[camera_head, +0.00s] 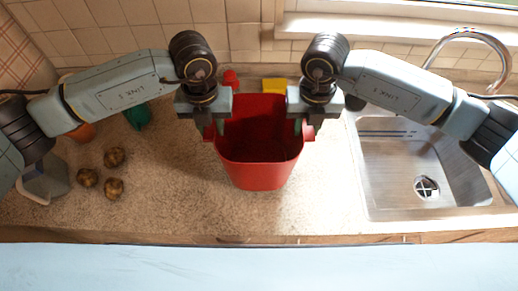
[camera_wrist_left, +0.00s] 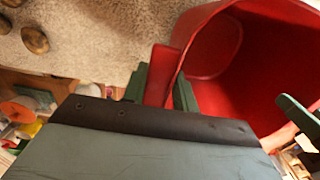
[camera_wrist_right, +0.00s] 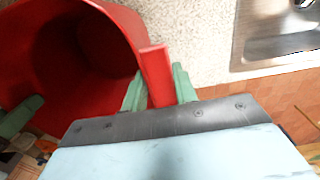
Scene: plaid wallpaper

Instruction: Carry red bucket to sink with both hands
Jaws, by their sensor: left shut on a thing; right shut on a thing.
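The red bucket (camera_head: 262,172) is upright at the middle of the counter, between my two grippers; its inside looks empty. My left gripper (camera_head: 211,128) is shut on the bucket's left side handle; the left wrist view shows the red tab (camera_wrist_left: 160,75) between its green fingers. My right gripper (camera_head: 306,126) is shut on the right side handle, and that tab (camera_wrist_right: 155,75) sits between its fingers in the right wrist view. The steel sink (camera_head: 400,170) is at the right of the counter. I cannot tell whether the bucket's base touches the counter.
Several brown round things (camera_head: 114,157) lie at the left, near a grey container (camera_head: 45,178). A green thing (camera_head: 138,116), an orange thing (camera_head: 83,132) and a yellow thing (camera_head: 274,85) are toward the back. A faucet (camera_head: 478,36) arches over the sink. The counter between bucket and sink is clear.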

